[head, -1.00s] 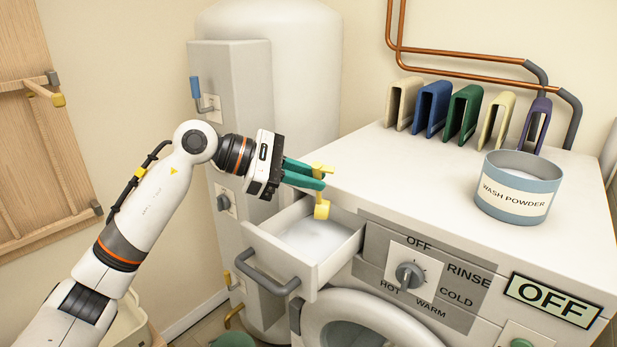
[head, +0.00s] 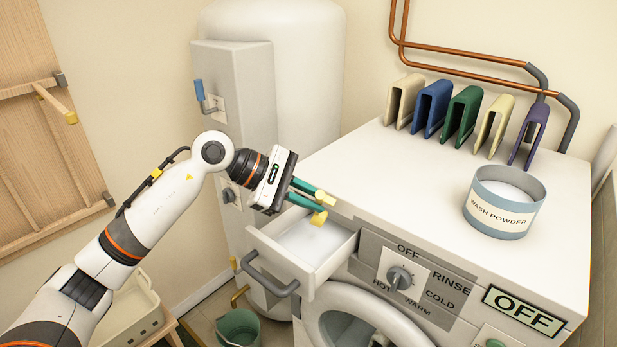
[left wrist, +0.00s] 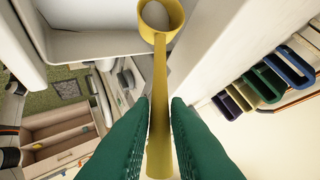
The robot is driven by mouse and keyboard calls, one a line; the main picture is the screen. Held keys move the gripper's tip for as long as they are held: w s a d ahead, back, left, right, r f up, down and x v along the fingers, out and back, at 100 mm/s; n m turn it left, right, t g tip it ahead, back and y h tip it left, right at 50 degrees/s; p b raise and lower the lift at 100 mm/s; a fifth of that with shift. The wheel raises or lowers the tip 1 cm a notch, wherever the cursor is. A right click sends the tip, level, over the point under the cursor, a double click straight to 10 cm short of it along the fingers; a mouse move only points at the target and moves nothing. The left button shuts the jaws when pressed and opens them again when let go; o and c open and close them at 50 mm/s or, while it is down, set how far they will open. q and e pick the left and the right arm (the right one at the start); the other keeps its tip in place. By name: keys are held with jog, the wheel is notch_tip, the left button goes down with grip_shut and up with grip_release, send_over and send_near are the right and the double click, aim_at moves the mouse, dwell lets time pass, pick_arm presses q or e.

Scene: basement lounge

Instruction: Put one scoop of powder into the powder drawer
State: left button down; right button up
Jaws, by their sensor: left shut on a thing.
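My left gripper (head: 317,199) is shut on the handle of a yellow scoop (head: 318,218). It holds the scoop above the open powder drawer (head: 345,250), near the drawer's back edge. In the left wrist view the scoop's handle (left wrist: 160,90) runs between the green fingers, and its round cup shows something pale inside; I cannot tell how full it is. The drawer is pulled out of the washing machine and has a white floor or white powder in it; I cannot tell which. The wash powder tub (head: 497,222), with white powder inside, stands on the machine top. My right gripper is out of view.
The washing machine top (head: 400,180) is mostly clear. Several coloured upright holders (head: 465,115) stand along its back. The drawer's grey handle (head: 270,280) sticks out at the front. A grey cabinet (head: 235,90) with a blue lever stands behind the gripper. A green bucket (head: 238,328) is on the floor.

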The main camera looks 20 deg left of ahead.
pick_arm(q)
jog(key=s+d+m+y+p, duration=0.3)
jog(key=d+m+y+p, duration=0.1)
jog(key=m+y, duration=0.6)
jog(key=shift+s+d+f+p, duration=0.15)
jog(key=shift+s+d+p, duration=0.2)
jog(key=shift+p, duration=0.5)
jog(key=shift+w+d, duration=0.1)
